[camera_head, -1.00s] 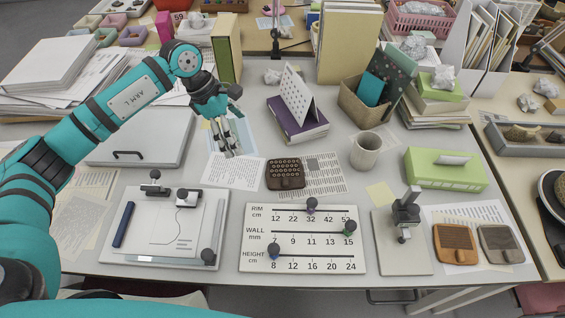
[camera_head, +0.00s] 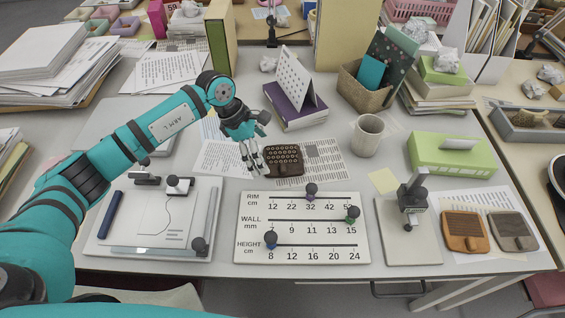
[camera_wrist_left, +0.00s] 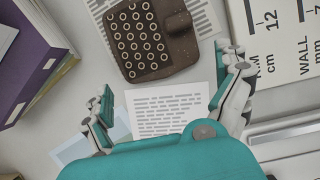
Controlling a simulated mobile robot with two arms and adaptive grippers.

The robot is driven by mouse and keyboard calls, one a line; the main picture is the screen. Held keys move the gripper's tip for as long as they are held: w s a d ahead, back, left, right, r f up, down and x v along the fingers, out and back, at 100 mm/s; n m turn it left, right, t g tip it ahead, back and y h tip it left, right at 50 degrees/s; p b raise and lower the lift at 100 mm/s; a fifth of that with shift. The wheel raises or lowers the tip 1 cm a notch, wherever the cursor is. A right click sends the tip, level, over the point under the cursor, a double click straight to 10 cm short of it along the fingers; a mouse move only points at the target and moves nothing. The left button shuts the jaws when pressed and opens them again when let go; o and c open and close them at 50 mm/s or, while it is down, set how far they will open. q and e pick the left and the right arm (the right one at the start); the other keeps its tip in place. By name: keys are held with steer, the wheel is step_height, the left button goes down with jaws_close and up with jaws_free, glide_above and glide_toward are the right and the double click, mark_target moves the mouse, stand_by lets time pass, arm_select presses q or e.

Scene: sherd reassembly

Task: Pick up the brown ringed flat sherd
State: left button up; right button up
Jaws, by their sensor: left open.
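The brown ringed flat sherd (camera_head: 284,160) lies flat on printed sheets in the middle of the table, a dark brown piece with rows of pale rings. It also shows at the top of the left wrist view (camera_wrist_left: 150,42), ahead of the fingers. My left gripper (camera_head: 253,168) is open and empty, just left of the sherd and above the sheets. In the left wrist view its two fingers (camera_wrist_left: 168,90) are spread wide, with the sherd beyond them. I see no contact with the sherd. My right gripper is not in view.
A white scale board (camera_head: 302,228) with dark knobs lies in front of the sherd. A grey mug (camera_head: 367,135) stands to its right and a purple book (camera_head: 294,107) behind it. An orange sherd (camera_head: 465,231) and a grey sherd (camera_head: 513,230) lie at the right.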

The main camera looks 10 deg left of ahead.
arm_select(q)
steer(key=b+x, duration=0.1)
steer(key=x, duration=0.1)
steer(key=shift+d+f, duration=0.15)
steer(key=shift+f, duration=0.15)
steer(key=c, duration=1)
steer(key=shift+r, duration=0.1)
steer(key=shift+c, duration=0.4)
steer(key=shift+r, duration=0.15)
